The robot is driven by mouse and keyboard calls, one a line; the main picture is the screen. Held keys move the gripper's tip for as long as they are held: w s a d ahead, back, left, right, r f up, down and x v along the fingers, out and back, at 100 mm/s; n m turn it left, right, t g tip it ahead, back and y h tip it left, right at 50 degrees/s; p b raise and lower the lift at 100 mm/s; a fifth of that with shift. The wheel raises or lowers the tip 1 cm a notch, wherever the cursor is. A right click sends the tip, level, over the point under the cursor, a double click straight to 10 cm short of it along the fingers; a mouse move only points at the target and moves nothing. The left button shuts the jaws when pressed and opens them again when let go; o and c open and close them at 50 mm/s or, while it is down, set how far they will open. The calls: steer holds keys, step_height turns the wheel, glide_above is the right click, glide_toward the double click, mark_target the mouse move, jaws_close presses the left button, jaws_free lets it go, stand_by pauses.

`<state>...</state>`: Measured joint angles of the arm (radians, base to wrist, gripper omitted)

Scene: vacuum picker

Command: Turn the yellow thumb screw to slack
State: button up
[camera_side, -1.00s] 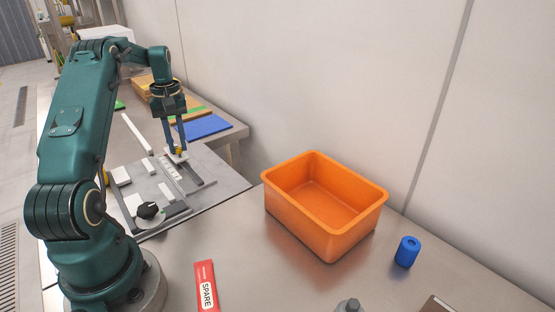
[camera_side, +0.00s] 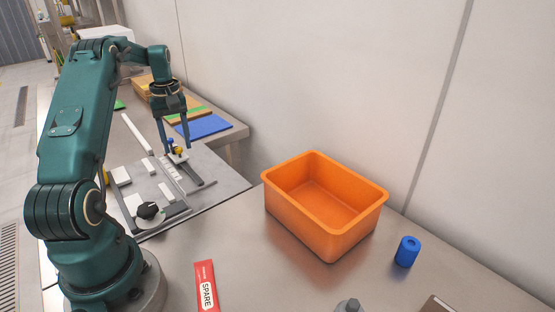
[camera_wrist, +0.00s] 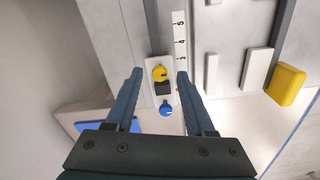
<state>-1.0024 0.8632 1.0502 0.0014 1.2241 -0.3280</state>
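The yellow thumb screw (camera_wrist: 159,73) sits on a pale carriage block (camera_wrist: 151,66) beside a numbered scale (camera_wrist: 180,40) in the wrist view. A blue knob (camera_wrist: 166,109) stands by a dark block at the carriage's other end. In the side view the yellow screw (camera_side: 177,151) and blue knob (camera_side: 170,141) are small, between the fingers. My gripper (camera_wrist: 159,74) is open, one finger on each side of the yellow screw, with gaps to both. In the side view my gripper (camera_side: 174,148) is above the fixture plate. The screw's exact turn cannot be read.
The grey fixture plate (camera_side: 222,181) carries white blocks and a black dial (camera_side: 148,210). A yellow block (camera_wrist: 287,84) is at the right in the wrist view.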

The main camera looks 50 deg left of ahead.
mark_target(178, 148)
steer(key=shift+r, duration=2.55)
